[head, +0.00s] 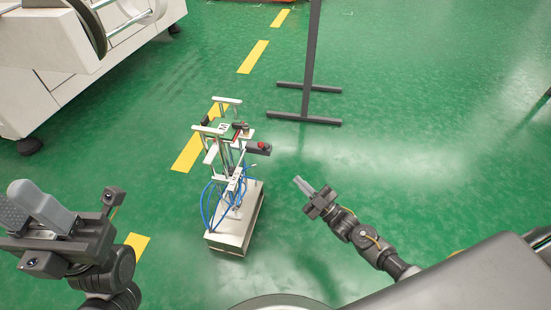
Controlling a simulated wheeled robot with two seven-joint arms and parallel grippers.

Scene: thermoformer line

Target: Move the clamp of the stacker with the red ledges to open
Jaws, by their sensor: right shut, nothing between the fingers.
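The stacker (234,225) stands on the floor at the centre, with a pale box base, metal posts and blue hoses. Small red parts show near its top, by the posts; I cannot make out the ledges clearly. A dark part with a red end (262,147) juts out at its right side. I cannot tell which part is the clamp or how it is set. My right gripper (298,181) is shut and empty, right of the stacker and apart from it. My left gripper (28,205) is at the left edge, well away from the stacker; its jaw gap is unclear.
A white machine (60,85) on casters fills the upper left. A dark post with floor feet (308,85) stands behind the stacker to the right. Yellow dashes (253,57) mark the green floor. The floor at the right is clear.

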